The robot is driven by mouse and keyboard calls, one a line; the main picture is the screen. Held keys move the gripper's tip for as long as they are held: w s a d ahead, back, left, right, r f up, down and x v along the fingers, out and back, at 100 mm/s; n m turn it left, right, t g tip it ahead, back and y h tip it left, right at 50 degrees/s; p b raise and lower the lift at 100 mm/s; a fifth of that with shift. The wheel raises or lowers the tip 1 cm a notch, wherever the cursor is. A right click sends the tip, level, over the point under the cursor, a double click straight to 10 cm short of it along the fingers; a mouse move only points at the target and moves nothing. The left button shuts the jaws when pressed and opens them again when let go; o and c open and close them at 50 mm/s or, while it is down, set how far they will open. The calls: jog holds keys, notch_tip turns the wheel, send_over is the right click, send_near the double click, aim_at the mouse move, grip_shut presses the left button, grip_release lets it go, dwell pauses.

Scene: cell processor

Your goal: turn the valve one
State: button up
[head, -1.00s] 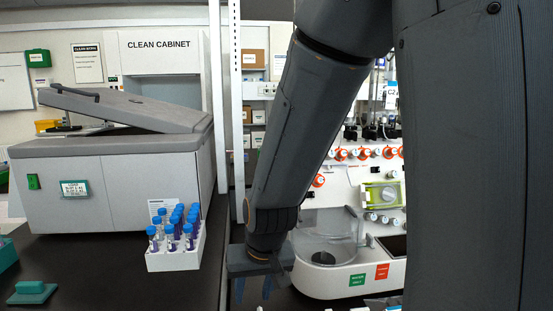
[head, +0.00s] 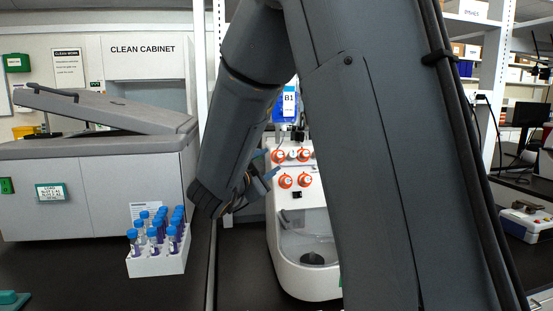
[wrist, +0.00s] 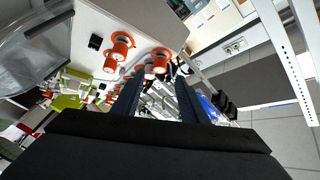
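The white cell processor (head: 285,225) stands in the middle of the head view. Several orange-rimmed valve knobs are on its front, including an upper left one (head: 278,156) and a lower left one (head: 285,181). I cannot read which is valve one. My gripper (head: 268,162) is just left of the knobs, its fingers pointing toward them. In the wrist view my gripper (wrist: 158,85) is open, with a gap between its fingers and nothing clearly held. Orange knobs (wrist: 160,60) show beyond the fingertips, and another knob (wrist: 120,45) is up and left. Contact cannot be told.
A white rack (head: 158,263) of blue-capped tubes stands on the dark bench left of my gripper. A large grey lidded machine (head: 95,195) is behind it. A blue bag labelled B1 (head: 287,105) hangs above the knobs. My arm hides the processor's right part.

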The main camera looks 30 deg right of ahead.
aim_at(279, 156)
jog(key=p+x, duration=0.1)
jog(key=x, duration=0.6)
jog(key=shift+a, duration=0.1)
jog(key=shift+c, duration=0.5)
grip_shut()
jog(key=shift+s+f+n+t+b, duration=0.1)
jog(key=shift+f+n+t+b, duration=0.25)
jog(key=shift+n+b, duration=0.3)
jog(key=shift+r+n+t+b, duration=0.1)
jog(key=shift+n+t+b, duration=0.65)
jog(key=shift+n, duration=0.4)
jog(key=shift+y, duration=0.3)
jog(key=shift+o, duration=0.5)
grip_release()
jog(key=shift+s, duration=0.1)
